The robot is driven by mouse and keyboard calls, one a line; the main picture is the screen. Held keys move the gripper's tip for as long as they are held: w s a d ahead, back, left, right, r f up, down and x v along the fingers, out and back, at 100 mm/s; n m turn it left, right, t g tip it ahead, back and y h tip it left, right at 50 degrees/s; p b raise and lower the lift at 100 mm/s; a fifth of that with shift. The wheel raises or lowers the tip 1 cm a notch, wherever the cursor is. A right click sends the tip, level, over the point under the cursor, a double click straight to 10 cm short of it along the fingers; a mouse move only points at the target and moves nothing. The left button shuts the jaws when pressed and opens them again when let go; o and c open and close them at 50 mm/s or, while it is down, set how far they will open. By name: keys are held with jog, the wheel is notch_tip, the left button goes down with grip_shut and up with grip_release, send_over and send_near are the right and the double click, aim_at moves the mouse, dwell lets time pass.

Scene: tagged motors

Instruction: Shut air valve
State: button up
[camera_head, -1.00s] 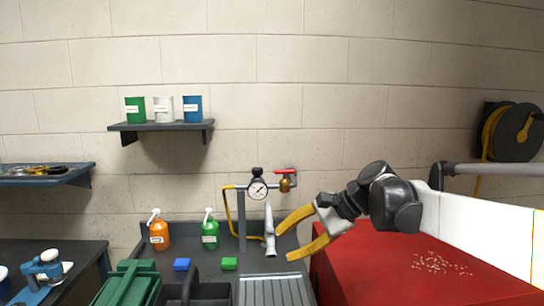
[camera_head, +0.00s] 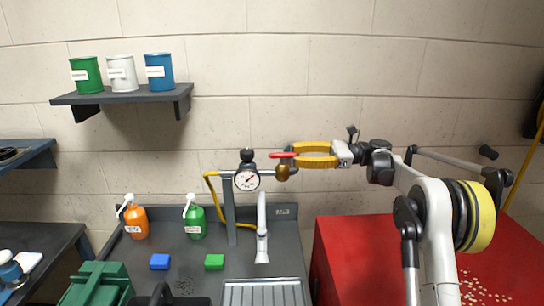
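The air valve has a brass body (camera_head: 282,173) and a red lever (camera_head: 280,155), mounted on the pipe stand right of a round pressure gauge (camera_head: 247,179). The lever lies about level and points left. My gripper (camera_head: 294,155) has yellow fingers pointing left at valve height, one above the other with a gap between them. Its tips are at the right end of the lever, in front of or around the valve's top. I cannot tell whether they touch it. The tips partly hide the lever's pivot.
A yellow hose (camera_head: 211,190) hangs left of the stand. A white faucet (camera_head: 262,225) stands below the valve. Orange (camera_head: 136,222) and green (camera_head: 194,222) bottles are at left. A red cabinet (camera_head: 345,250) is at right. The wall shelf (camera_head: 120,97) holds cans.

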aim_at(273, 155)
jog(key=a+b, duration=0.1)
jog(key=a, duration=0.7)
jog(key=shift+w+b, duration=0.1)
jog(key=shift+b, duration=0.2)
grip_shut()
